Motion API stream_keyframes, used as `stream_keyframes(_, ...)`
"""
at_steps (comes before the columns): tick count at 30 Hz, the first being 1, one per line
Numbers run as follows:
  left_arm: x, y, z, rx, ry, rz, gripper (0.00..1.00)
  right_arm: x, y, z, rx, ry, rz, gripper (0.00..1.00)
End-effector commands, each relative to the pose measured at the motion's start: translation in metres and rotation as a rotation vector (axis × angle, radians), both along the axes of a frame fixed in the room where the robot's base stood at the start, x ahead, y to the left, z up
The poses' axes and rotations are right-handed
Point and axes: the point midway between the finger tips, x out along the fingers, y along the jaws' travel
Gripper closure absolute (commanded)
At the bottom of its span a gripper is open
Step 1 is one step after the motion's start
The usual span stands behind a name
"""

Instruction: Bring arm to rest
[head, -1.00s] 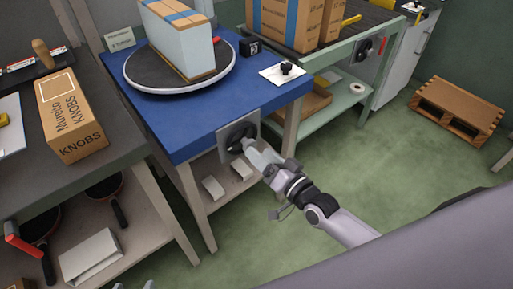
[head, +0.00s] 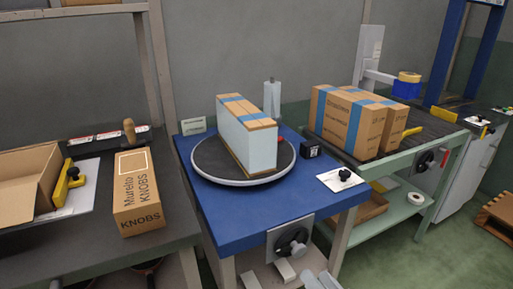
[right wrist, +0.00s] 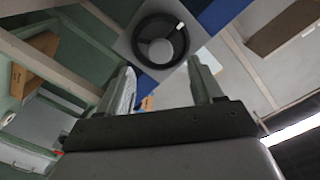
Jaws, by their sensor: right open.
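My right gripper (head: 320,281) shows only as pale fingertips at the bottom edge of the head view, below and right of the black handwheel (head: 292,242) on the blue table's front. In the right wrist view its two fingers (right wrist: 163,82) stand apart with nothing between them. The handwheel (right wrist: 160,40) is beyond the fingertips there, apart from them. The rest of the right arm is out of the head view. My left gripper is not in view.
A taped box (head: 262,147) stands on the round turntable (head: 215,172) of the blue table (head: 228,226). A knobs carton (head: 137,205) lies on the left bench. Taped cartons (head: 340,120) stand on the right conveyor. Green floor (head: 440,250) is clear at the lower right.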

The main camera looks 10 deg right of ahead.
Motion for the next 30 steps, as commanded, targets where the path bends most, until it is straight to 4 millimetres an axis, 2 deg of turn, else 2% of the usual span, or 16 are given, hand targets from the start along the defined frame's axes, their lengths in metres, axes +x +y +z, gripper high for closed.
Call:
stream_keyframes(4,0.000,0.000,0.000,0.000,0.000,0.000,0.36,-0.039,0.016,-0.024,-0.153,0.088,0.032,0.34)
stream_keyframes(7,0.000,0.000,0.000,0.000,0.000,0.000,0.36,-0.073,0.019,-0.043,-0.317,0.169,0.055,0.34)
stream_keyframes(11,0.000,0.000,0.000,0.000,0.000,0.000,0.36,-0.113,0.012,-0.061,-0.515,0.272,0.077,0.34)
stream_keyframes(15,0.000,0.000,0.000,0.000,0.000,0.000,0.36,-0.155,-0.006,-0.076,-0.711,0.395,0.095,0.34)
stream_keyframes(16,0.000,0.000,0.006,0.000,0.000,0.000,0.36,-0.160,-0.009,-0.072,-0.740,0.411,0.098,0.34)
stream_keyframes(18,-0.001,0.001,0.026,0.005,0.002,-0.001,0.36,-0.156,-0.009,-0.052,-0.736,0.396,0.095,0.34)
stream_keyframes(21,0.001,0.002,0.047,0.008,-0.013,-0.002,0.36,-0.157,-0.011,-0.036,-0.741,0.396,0.092,0.34)
stream_keyframes(30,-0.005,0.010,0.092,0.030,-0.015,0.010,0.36,-0.161,-0.018,0.013,-0.757,0.392,0.080,0.34)
